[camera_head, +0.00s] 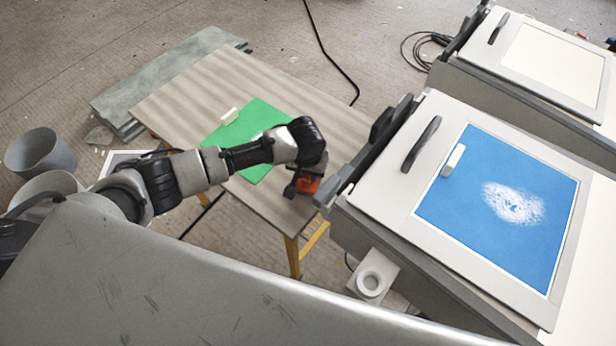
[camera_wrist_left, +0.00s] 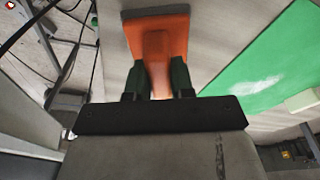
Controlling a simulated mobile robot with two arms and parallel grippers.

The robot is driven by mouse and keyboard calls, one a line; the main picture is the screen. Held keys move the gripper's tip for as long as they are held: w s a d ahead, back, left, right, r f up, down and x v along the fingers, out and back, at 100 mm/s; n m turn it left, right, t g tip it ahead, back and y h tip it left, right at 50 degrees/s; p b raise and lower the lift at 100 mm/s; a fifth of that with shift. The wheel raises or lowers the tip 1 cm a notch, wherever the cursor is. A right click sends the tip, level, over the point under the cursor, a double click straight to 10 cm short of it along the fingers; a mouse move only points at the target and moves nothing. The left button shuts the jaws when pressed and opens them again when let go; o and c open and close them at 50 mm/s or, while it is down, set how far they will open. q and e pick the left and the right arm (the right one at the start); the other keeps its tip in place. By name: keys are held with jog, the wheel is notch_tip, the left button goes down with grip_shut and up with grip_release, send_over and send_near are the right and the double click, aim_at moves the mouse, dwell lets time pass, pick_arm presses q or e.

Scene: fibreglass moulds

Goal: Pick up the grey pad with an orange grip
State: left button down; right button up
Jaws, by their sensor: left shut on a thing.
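The grey pad with an orange grip (camera_wrist_left: 157,40) shows in the left wrist view, its orange part filling the top middle, with a thin grey edge along the top. My left gripper (camera_wrist_left: 159,82) is shut on the orange grip, one dark finger on each side. In the head view the orange grip (camera_head: 308,184) shows below my left gripper (camera_head: 303,178), at the near right part of the wooden table. The pad's grey part is mostly hidden there. I cannot tell whether the pad touches the table. My right gripper is not in view.
The wooden table (camera_head: 200,86) bears a green sheet (camera_head: 262,113) with a cream block (camera_head: 230,116). Close on the right stands a pale mould with a blue panel (camera_head: 480,215) and a black handle (camera_head: 421,144). Grey buckets (camera_head: 40,152) stand at the left.

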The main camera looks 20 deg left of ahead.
pick_arm(q)
notch_tip(320, 180, up, 10)
jog(key=shift+r, duration=0.1)
dwell(0.4)
